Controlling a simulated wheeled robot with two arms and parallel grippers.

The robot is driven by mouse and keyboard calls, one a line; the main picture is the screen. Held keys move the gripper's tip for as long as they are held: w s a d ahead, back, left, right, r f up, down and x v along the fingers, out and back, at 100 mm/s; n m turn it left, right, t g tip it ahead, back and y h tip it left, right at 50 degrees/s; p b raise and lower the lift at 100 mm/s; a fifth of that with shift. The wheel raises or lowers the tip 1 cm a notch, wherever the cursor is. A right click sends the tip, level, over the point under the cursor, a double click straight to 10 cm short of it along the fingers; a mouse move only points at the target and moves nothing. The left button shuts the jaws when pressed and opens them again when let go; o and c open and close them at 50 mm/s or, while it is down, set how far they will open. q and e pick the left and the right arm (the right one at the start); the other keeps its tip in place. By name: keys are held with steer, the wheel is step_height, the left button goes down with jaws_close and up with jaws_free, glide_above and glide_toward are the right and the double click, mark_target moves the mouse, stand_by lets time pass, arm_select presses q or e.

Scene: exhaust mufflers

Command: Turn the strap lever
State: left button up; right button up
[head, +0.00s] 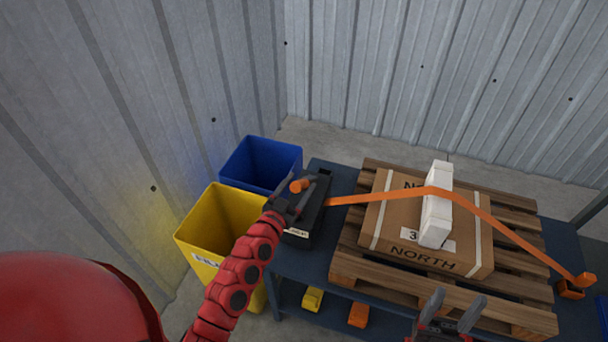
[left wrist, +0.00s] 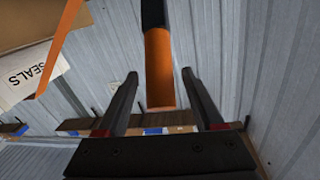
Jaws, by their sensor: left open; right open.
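The strap lever's orange grip (head: 300,186) stands up from a dark ratchet housing (head: 318,210) at the left end of the table. An orange strap (head: 355,199) runs from there over a white block (head: 437,205) on a cardboard box (head: 385,212) to an orange anchor (head: 571,287) at the right. My left gripper (head: 298,196) is open at the lever. In the left wrist view, the orange grip (left wrist: 160,70) shows between its spread fingers (left wrist: 160,98); contact cannot be told. My right gripper (head: 452,312) is open and empty in front of the pallet.
The box lies on a wooden pallet (head: 395,287) on a dark blue table (head: 285,262). A yellow bin (head: 190,235) and a blue bin (head: 240,160) stand left of the table, near my left arm. Metal walls close the back and left.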

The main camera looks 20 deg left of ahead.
mark_target(302, 180)
arm_select(q)
steer(key=shift+w+d, duration=0.15)
steer(key=shift+w, duration=0.7)
steer(key=shift+w+d, duration=0.15)
steer(key=shift+w, duration=0.7)
jaws_close()
